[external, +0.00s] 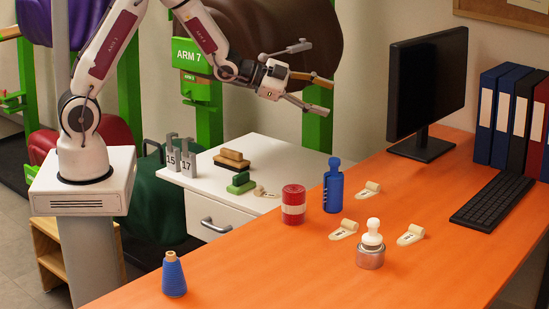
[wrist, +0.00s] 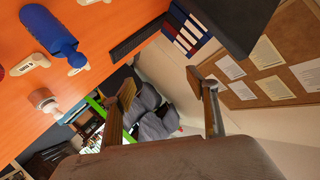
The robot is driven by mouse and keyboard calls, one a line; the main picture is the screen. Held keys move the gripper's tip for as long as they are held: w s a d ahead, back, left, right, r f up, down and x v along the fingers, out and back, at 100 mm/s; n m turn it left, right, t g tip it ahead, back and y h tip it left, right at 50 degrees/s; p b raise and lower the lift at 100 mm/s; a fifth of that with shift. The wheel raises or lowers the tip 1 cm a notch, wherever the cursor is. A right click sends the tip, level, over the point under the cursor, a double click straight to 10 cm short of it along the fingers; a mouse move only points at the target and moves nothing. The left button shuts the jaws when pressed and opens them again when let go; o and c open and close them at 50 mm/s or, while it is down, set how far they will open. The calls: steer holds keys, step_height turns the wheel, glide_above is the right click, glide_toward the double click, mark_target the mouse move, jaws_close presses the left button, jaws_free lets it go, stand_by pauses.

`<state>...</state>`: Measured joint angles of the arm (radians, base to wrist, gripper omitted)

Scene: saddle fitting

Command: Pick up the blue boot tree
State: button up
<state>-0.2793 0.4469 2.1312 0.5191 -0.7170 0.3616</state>
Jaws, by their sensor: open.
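The blue boot tree (external: 333,190) appears to be the tall blue piece with a narrow neck and knob, standing upright on the orange desk. It also shows in the wrist view (wrist: 48,30) at the upper left, away from the fingers. My gripper (external: 319,78) is raised above and behind it, near the brown saddle. Its two fingers are spread wide with nothing between them; they also show in the wrist view (wrist: 167,95).
A red tin (external: 293,204) stands close left of the boot tree. A blue cone spool (external: 174,276) is at front left. The monitor (external: 427,85) stands behind right. The front desk centre is clear.

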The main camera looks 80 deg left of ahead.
step_height(320, 180, down, 7)
steer(key=w+m+t+h, duration=0.1)
steer(key=w+m+h, duration=0.1)
steer(key=w+h, duration=0.1)
steer(key=n+h, duration=0.4)
steer(key=h, duration=0.1)
glide_toward(334, 185)
steer(key=shift+w+a+f, duration=0.8)
steer(key=shift+w+f, duration=0.25)
steer(key=shift+w, duration=0.1)
steer(key=shift+w, duration=0.15)
steer(key=shift+x, duration=1.2)
steer(key=shift+d, duration=0.1)
